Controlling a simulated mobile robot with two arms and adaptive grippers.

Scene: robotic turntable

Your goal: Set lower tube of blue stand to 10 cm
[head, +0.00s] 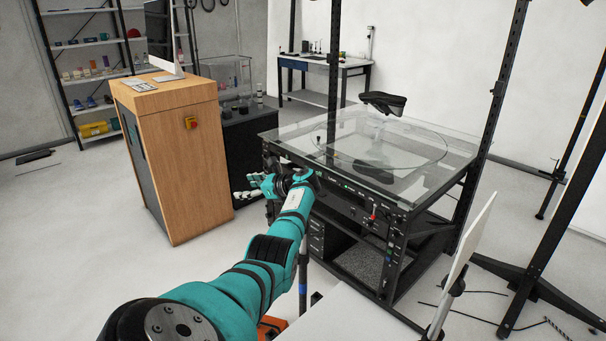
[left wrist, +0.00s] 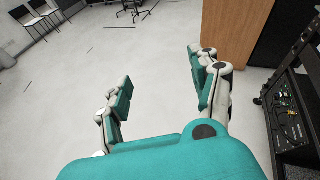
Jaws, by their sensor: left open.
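My left gripper (head: 252,188) is in front of the turntable frame's left corner in the head view, fingers pointing left. In the left wrist view its fingers (left wrist: 160,98) are spread apart with only floor between them, so it is open and empty. A thin grey upright tube (head: 303,262) with a blue band shows just right of my left forearm. It may be part of the blue stand; its upper part is hidden behind my arm, and I cannot tell its lower tube's length. My right gripper is not in view.
The glass-topped turntable (head: 440,155) stands close beyond my gripper, on a black frame. A wooden cabinet (head: 180,165) with a red button is to the left. A white panel (head: 462,265) and black stand legs (head: 535,290) are at right. Floor (head: 80,240) at left is clear.

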